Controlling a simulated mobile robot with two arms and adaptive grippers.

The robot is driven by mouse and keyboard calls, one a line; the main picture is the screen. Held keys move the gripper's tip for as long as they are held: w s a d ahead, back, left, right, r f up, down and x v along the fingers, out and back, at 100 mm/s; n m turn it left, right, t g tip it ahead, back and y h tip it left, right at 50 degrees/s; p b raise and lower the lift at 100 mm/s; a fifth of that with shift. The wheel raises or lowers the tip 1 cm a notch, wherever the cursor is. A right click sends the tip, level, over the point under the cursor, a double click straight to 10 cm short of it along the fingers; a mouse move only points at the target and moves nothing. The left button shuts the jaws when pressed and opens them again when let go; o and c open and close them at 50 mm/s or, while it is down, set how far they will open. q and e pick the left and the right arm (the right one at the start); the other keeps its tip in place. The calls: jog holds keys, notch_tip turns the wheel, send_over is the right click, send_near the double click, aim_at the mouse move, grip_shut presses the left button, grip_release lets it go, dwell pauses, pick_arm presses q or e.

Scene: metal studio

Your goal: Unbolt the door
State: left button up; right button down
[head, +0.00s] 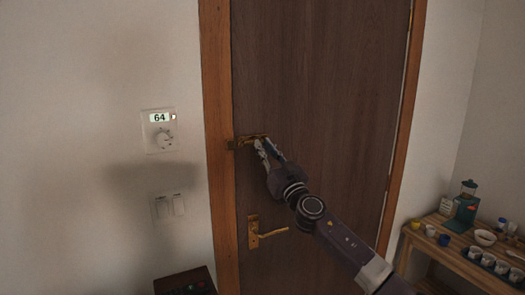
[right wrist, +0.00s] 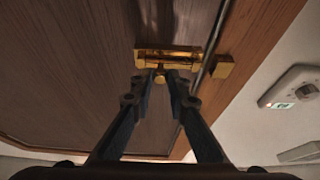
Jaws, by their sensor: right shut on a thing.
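The brown wooden door (head: 320,90) is closed in its orange-brown frame (head: 217,110). A brass sliding bolt (head: 245,141) sits at the door's left edge, above a brass lever handle (head: 266,233). In the right wrist view, the bolt's body (right wrist: 165,57) is on the door, and its brass keeper (right wrist: 222,68) is on the frame. A dark gap shows between them; I cannot tell whether the rod crosses it. My right gripper (head: 263,144) is shut on the bolt's small round knob (right wrist: 160,76), its fingertips on either side. My left gripper is not in view.
A thermostat (head: 158,130) reading 64 and a light switch (head: 170,206) are on the wall left of the door. A dark box (head: 184,281) stands at the bottom. A wooden table (head: 440,247) with cups and a blender (head: 465,205) stands at the right.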

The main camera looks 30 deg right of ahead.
jog(key=c, duration=1.9)
grip_release()
jog(key=shift+d, duration=0.35)
jog(key=shift+s+a, duration=0.1)
jog(key=shift+s+a+f, duration=0.1)
jog(key=shift+s+f, duration=0.2)
jog(key=shift+s, duration=0.1)
jog(key=v, duration=1.1)
jog(key=shift+r, duration=0.15)
